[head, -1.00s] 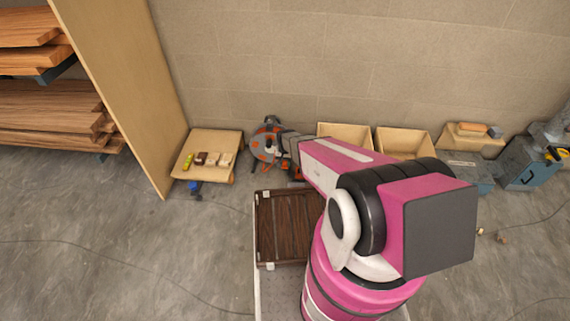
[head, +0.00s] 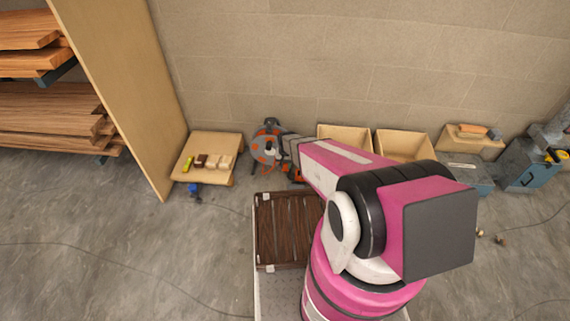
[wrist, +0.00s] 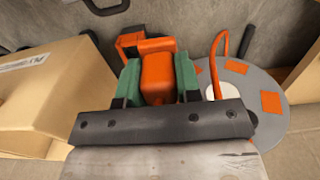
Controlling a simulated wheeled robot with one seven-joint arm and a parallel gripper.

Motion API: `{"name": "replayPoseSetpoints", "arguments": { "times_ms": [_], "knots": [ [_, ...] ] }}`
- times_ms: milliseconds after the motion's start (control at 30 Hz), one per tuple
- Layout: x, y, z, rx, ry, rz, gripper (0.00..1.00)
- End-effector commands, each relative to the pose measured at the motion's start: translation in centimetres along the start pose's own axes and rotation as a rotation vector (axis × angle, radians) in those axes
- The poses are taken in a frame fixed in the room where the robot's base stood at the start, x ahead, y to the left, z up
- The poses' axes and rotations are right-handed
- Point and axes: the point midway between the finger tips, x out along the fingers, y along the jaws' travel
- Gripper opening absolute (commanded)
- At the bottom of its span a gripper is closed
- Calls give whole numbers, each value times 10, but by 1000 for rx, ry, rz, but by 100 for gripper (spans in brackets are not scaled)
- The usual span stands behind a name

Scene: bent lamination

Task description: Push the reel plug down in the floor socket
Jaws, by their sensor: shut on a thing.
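The orange plug (wrist: 158,72) sits between the green-padded fingers of my gripper (wrist: 158,82) in the wrist view, and the gripper is shut on it. Another orange piece (wrist: 130,44) shows just beyond the plug; I cannot tell whether it belongs to the socket. The cable reel (wrist: 262,112), a grey disc with orange patches, lies to the right, with an orange cable (wrist: 219,55) rising beside the fingers. In the head view the reel (head: 266,146) stands by the wall, left of my gripper. The plug's underside and its seating are hidden.
A cardboard box (wrist: 42,95) stands close to the left of my gripper in the wrist view. In the head view, open boxes (head: 404,145) line the wall, a low board with small blocks (head: 208,160) stands left, and a dark slatted panel (head: 288,230) lies nearer. Floor at left is mostly clear.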

Motion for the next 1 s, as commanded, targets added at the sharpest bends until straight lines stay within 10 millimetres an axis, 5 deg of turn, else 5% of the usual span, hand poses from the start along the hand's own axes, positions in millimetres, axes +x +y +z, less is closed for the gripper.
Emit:
{"name": "replayPoseSetpoints", "arguments": {
  "times_ms": [1000],
  "knots": [
    [0,20,40,0,0,0,13]
  ]
}}
